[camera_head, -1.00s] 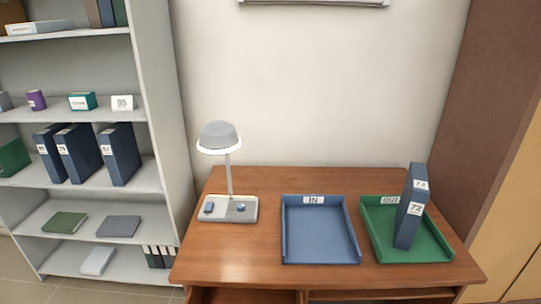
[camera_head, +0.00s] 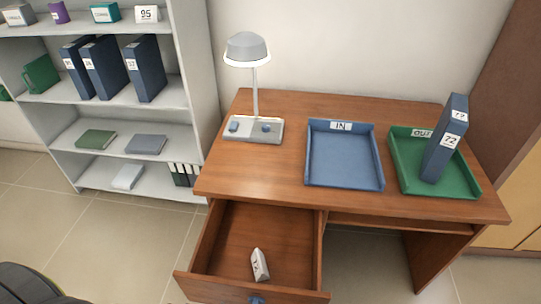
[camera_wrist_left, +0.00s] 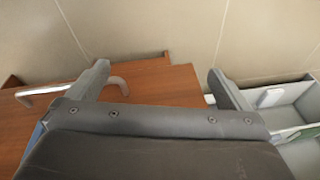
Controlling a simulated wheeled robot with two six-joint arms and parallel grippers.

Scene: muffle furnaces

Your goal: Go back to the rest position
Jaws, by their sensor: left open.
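My left gripper (camera_wrist_left: 160,82) shows in the left wrist view with its two grey fingers wide apart and nothing between them. Behind the fingers are a brown wooden surface and a curved metal bar (camera_wrist_left: 40,91) that looks like a handle. A dark rounded shape at the bottom left corner of the head view seems to be part of my own body. Neither gripper can be made out in the head view. My right gripper is in no view.
The desk (camera_head: 285,152) has an open drawer (camera_head: 215,262) at its left, holding a white labelled object (camera_head: 260,265). On top are a lamp (camera_head: 247,48), a blue IN tray (camera_head: 343,181) and a green OUT tray (camera_head: 408,180) with an upright blue binder (camera_head: 445,140). A shelf (camera_head: 190,115) stands left.

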